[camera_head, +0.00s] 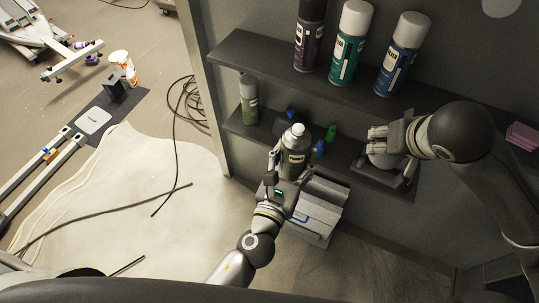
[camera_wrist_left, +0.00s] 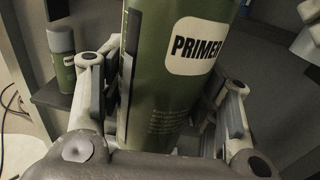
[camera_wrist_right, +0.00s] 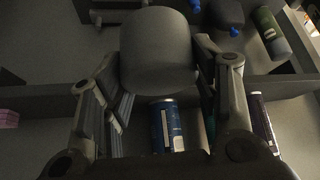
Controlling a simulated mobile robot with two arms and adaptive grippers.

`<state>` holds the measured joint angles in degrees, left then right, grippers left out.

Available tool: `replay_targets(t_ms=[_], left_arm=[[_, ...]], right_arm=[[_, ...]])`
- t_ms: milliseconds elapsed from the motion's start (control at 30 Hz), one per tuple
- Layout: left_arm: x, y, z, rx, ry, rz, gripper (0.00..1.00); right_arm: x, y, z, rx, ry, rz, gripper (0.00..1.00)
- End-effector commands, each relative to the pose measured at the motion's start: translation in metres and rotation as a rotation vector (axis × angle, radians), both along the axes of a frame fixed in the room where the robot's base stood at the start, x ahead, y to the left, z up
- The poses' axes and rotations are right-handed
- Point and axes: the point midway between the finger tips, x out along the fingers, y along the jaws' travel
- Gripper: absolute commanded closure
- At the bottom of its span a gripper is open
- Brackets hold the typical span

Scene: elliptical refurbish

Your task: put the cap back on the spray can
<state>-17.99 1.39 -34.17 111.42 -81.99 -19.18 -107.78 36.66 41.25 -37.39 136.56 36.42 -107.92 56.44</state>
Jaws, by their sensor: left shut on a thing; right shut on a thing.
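My left gripper (camera_head: 288,165) is shut on a dark green spray can (camera_head: 296,158) labelled PRIMER. The can is roughly upright in front of the lower shelf, with its white nozzle top bare. In the left wrist view the can (camera_wrist_left: 172,75) stands between both fingers of the left gripper (camera_wrist_left: 165,95). My right gripper (camera_head: 377,138) is shut on a grey cap (camera_wrist_right: 160,50), which fills the space between its fingers in the right wrist view. It is at the lower shelf, to the right of the can and apart from it.
Large spray cans, one with a white cap (camera_head: 350,40) and one blue (camera_head: 402,55), stand on the upper shelf (camera_head: 265,60). A smaller green can (camera_head: 249,100) stands on the lower shelf (camera_head: 235,122). A grey box (camera_head: 318,210) is below; cables (camera_head: 185,105) lie left.

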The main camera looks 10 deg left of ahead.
Motion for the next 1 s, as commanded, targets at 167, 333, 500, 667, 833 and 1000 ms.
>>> replay_targets(t_ms=[167,333,500,667,833,1000], left_arm=[[0.001,-0.002,0.002,0.0,-0.004,-0.002,0.81],[0.001,-0.001,0.002,0.0,-0.003,-0.002,0.81],[0.001,-0.001,0.001,0.0,-0.003,-0.001,0.81],[0.001,-0.001,0.001,-0.001,-0.003,-0.001,0.81],[0.001,-0.001,0.001,-0.001,-0.003,-0.001,0.81],[0.001,-0.001,0.001,-0.001,-0.003,-0.001,0.81]], right_arm=[[0.0,0.0,0.0,0.0,0.0,0.0,0.53],[0.0,0.0,0.0,0.0,0.0,0.0,0.53],[0.001,0.002,0.001,0.001,0.0,0.006,0.53],[0.007,0.023,0.011,0.013,0.001,0.093,0.53],[0.017,0.075,0.039,0.027,0.001,0.32,0.53],[0.015,0.13,0.072,0.022,-0.005,0.576,0.53]])
